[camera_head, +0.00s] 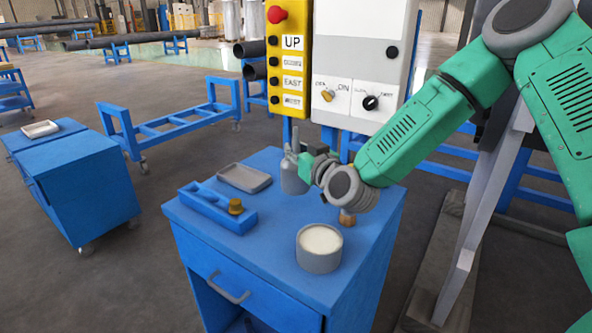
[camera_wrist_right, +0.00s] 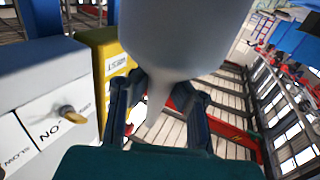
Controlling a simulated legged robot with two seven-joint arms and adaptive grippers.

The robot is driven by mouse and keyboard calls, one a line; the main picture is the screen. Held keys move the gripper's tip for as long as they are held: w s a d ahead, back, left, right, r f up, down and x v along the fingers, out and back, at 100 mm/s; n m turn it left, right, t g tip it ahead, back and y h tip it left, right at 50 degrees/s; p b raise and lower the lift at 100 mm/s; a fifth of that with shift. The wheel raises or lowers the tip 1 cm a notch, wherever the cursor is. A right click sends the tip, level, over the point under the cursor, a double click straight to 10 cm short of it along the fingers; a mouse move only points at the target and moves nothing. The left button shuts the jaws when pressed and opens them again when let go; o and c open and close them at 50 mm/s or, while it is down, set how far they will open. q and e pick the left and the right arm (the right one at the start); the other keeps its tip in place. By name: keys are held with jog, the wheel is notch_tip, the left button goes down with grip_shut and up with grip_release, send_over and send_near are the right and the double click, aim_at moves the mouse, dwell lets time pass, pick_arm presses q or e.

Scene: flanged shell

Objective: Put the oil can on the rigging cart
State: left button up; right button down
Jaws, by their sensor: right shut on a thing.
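The grey oil can (camera_head: 292,178) has a rounded body and a thin spout pointing up. My right gripper (camera_head: 306,165) is shut on it at the back of the near blue drawer cabinet (camera_head: 285,213). I cannot tell whether its base touches the top. In the right wrist view the oil can (camera_wrist_right: 180,35) fills the top, between and beyond the fingers (camera_wrist_right: 158,105). A wheeled blue cart (camera_head: 85,185) stands at the left with a pale tray on it; no label shows which one is the rigging cart. My left gripper is out of view.
The near cabinet top holds a grey tray (camera_head: 244,178), a blue block with a brass knob (camera_head: 235,207), a round tin with pale contents (camera_head: 320,248) and a small brass-brown item (camera_head: 347,217). A control panel (camera_head: 365,60) stands behind. Floor separates both blue units.

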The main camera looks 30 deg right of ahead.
jog(key=shift+f, duration=0.35)
jog(key=f, duration=0.2)
jog(key=d+f, duration=0.1)
jog(key=shift+f+b, duration=0.35)
jog(key=shift+b, duration=0.05)
jog(key=shift+d+f, duration=0.2)
jog(key=shift+d, duration=0.3)
jog(key=c, duration=1.6)
grip_release()
jog(key=shift+s+a, duration=0.1)
jog(key=shift+a, duration=0.2)
jog(key=shift+a+r, duration=0.2)
jog(key=shift+a, duration=0.35)
jog(key=s, duration=0.6)
send_near(296, 165)
jog(key=shift+d+f+p, duration=0.35)
jog(key=shift+d+f, duration=0.35)
jog(key=shift+d, duration=0.15)
jog(key=shift+d+f, duration=0.1)
jog(key=shift+d, duration=0.2)
